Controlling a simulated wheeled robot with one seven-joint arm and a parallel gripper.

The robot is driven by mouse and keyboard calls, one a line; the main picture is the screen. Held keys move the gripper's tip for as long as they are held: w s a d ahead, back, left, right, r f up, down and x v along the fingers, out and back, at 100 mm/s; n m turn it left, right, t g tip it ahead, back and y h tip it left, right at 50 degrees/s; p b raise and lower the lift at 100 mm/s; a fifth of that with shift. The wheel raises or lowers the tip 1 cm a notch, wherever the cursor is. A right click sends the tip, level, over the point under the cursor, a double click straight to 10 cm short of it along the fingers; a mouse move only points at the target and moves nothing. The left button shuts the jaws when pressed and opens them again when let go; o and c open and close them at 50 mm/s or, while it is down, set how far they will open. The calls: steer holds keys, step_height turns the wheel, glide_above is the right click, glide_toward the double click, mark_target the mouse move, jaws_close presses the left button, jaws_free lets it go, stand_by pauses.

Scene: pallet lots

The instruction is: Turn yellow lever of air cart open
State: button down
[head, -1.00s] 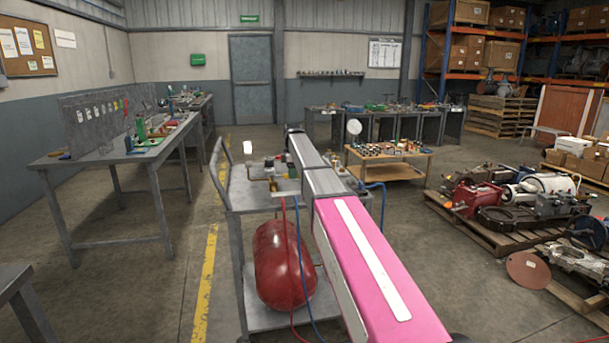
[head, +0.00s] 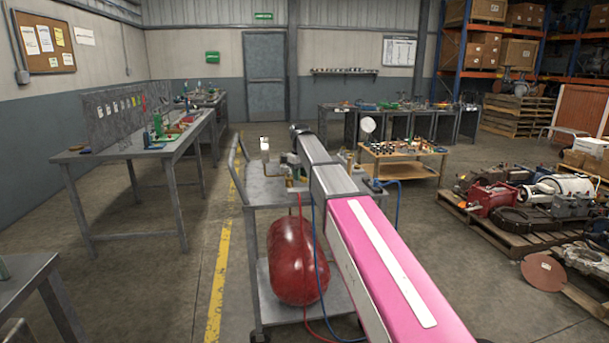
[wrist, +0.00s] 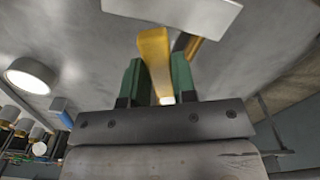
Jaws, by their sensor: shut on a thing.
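The air cart (head: 262,190) is a grey two-shelf cart with a red tank (head: 297,260) on its lower shelf and red and blue hoses. In the wrist view my gripper (wrist: 160,82) has its green-padded fingers on both sides of the yellow lever (wrist: 154,50), shut on it. The lever runs up in the picture between the fingers, towards a pale flat plate (wrist: 185,12). A brass-coloured part shows beside it. In the head view my arm hides the gripper and the lever; only brass fittings (head: 292,178) show left of the arm.
In the wrist view a round white-faced part (wrist: 32,76) is at the left. A wooden table (head: 408,152) with small parts stands beyond the cart, a long workbench (head: 150,150) at the left, loaded pallets (head: 510,240) at the right. Floor between bench and cart is clear.

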mark_target(290, 175)
steer(key=a+m, duration=0.1)
steer(key=s+a+m, duration=0.1)
steer(key=shift+m, duration=0.3)
steer(key=shift+s+a+m, duration=0.2)
steer(key=shift+a+m, duration=0.75)
steer(key=shift+m, duration=0.45)
steer(key=c, duration=0.9)
jaws_free()
steer(key=shift+r, duration=0.1)
step_height(290, 175, up, 11)
steer(key=shift+f, duration=0.15)
steer(key=shift+s, duration=0.15)
